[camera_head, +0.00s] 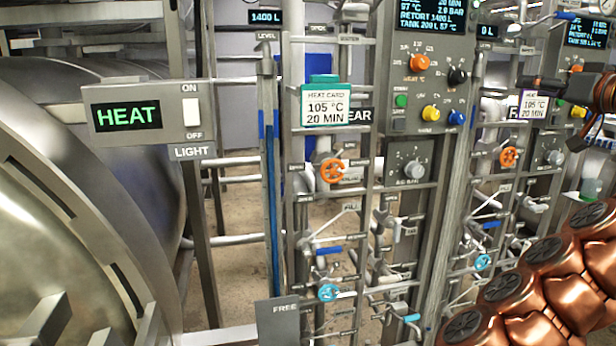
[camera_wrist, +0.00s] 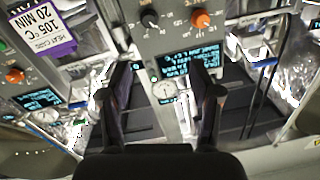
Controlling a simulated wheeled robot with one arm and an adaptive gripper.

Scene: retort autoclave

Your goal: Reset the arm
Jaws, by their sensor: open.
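My gripper (camera_wrist: 165,108) shows in the wrist view with its two dark fingers apart and nothing between them. Beyond the fingers is a control panel with an orange knob (camera_wrist: 201,19), a black knob (camera_wrist: 150,18) and a lit display (camera_wrist: 190,62). In the head view my copper-coloured arm fills the lower right. Part of my dark wrist shows at the right edge, in front of the right-hand panel.
A HEAT sign (camera_head: 127,115) with a light switch (camera_head: 192,112) stands at left before a large steel vessel (camera_head: 60,230). A control panel (camera_head: 415,110), a green-topped heat card (camera_head: 325,103), and pipes with orange handwheels (camera_head: 332,171) and blue ones (camera_head: 328,292) crowd the middle.

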